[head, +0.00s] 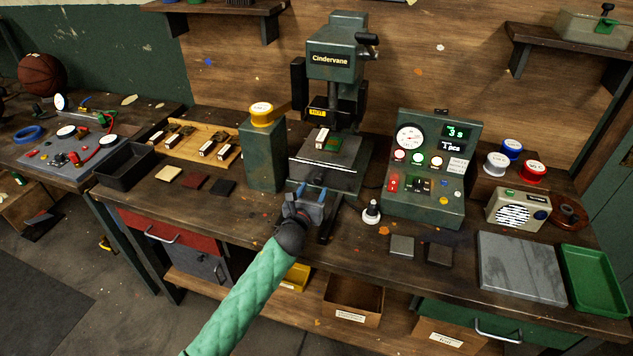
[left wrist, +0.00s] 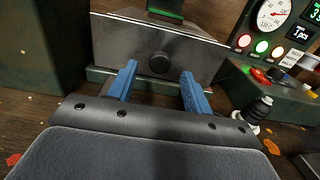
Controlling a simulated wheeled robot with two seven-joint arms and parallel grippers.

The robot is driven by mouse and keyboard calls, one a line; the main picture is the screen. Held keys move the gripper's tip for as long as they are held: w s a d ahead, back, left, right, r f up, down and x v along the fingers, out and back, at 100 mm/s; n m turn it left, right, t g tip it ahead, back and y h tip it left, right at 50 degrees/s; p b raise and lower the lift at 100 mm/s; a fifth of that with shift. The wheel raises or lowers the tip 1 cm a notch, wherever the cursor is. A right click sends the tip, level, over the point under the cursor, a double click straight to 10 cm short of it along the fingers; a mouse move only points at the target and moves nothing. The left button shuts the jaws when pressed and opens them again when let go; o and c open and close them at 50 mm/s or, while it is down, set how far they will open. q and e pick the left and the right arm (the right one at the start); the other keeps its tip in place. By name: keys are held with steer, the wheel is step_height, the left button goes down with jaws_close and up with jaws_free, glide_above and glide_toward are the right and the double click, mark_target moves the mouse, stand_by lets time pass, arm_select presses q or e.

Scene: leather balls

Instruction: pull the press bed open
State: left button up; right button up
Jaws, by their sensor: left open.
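The green press marked "Cindervane" (head: 335,62) stands at the back middle of the bench. Its press bed (head: 312,177) is a grey metal slab with a flat front, low in the press. In the left wrist view the bed front (left wrist: 205,62) carries a round black knob (left wrist: 160,62) at its middle. My left gripper (head: 312,188) is open in front of the bed. In the left wrist view its blue fingers (left wrist: 159,72) point at the bed front, one on each side of the knob, with gaps between. In the head view I cannot make out the knob.
A green post with a yellow button (head: 262,113) stands left of the press. A control panel (head: 428,168) with a gauge stands at its right. A small black-and-white knobbed piece (head: 372,211) stands on the bench right of my gripper.

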mark_target(318, 182)
arm_select(q)
steer(key=x, duration=0.2)
steer(key=shift+w+d+r+p, duration=0.1)
steer(key=shift+w+r+p, duration=0.05)
steer(key=shift+w+p, duration=0.2)
steer(key=shift+w+d, duration=0.1)
steer(key=shift+w, duration=0.1)
arm_select(e)
steer(key=shift+s+d+f, duration=0.25)
steer(key=shift+s+f, duration=0.05)
steer(key=shift+f, duration=0.2)
steer(key=shift+s+d+f, duration=0.2)
steer(key=shift+s+f, duration=0.1)
steer(key=shift+f, duration=0.2)
arm_select(q)
steer(key=shift+s, duration=0.1)
jaws_close()
arm_select(e)
steer(key=shift+d, duration=0.15)
